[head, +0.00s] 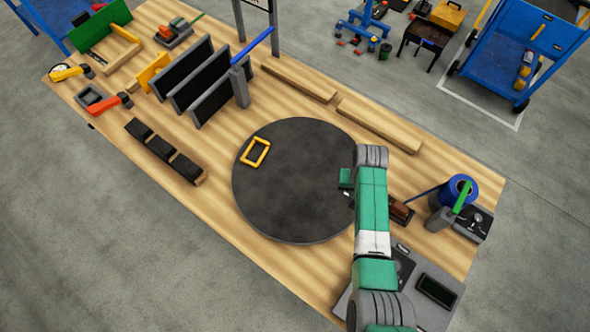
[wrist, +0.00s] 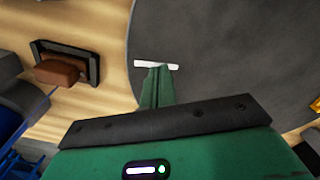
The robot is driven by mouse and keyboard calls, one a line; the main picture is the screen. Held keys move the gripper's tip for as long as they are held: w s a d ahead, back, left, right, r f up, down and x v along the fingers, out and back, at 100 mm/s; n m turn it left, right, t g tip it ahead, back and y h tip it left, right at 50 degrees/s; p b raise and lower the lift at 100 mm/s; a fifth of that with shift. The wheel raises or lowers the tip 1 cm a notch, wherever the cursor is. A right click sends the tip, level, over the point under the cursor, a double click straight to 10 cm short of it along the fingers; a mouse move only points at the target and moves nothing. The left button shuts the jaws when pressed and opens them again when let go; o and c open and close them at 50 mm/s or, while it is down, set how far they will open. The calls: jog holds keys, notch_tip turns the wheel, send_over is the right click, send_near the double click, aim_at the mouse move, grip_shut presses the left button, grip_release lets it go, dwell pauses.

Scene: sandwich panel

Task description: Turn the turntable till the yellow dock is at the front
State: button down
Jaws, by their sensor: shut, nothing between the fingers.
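The turntable (head: 300,195) is a flat dark disc in the middle of the wooden bench; its edge also shows in the wrist view (wrist: 235,50). The yellow dock (head: 247,159) is a yellow rectangular frame on the disc's far left part. A bit of yellow (wrist: 316,104) shows at the right edge of the wrist view. My gripper (wrist: 155,80) is shut and empty, over the disc's edge. A white bar-shaped mark (wrist: 170,66) shows just beyond its fingertips; I cannot tell whether they touch it. In the head view my arm hides the fingertips and the disc's right edge.
A brown block in a dark holder (wrist: 62,72) sits beside the disc. A blue spool (head: 462,188) stands at the bench's right. Wooden rails (head: 380,125) lie behind the disc, dark upright panels (head: 205,85) behind left. Bare wood is in front left of the disc.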

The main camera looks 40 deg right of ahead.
jog(key=shift+f+b, duration=0.5)
jog(key=shift+f, duration=0.25)
jog(key=shift+d, duration=0.1)
jog(key=shift+w+d+b, duration=0.25)
jog(key=shift+d+b, duration=0.3)
jog(key=shift+w+d+b, duration=0.25)
jog(key=shift+d+b, duration=0.25)
jog(key=shift+w+d+r, duration=0.1)
jog(key=shift+d+r, duration=0.05)
jog(key=shift+d, duration=0.1)
jog(key=b, duration=0.1)
jog(key=w+d+b, duration=0.1)
jog(key=shift+w+d+f+b, duration=0.1)
jog(key=shift+d+f+b, duration=0.15)
jog(key=shift+d+b, duration=0.05)
jog(key=shift+w+d+r+b, duration=0.15)
jog(key=shift+w+d+b, duration=0.1)
jog(key=shift+d+b, duration=0.2)
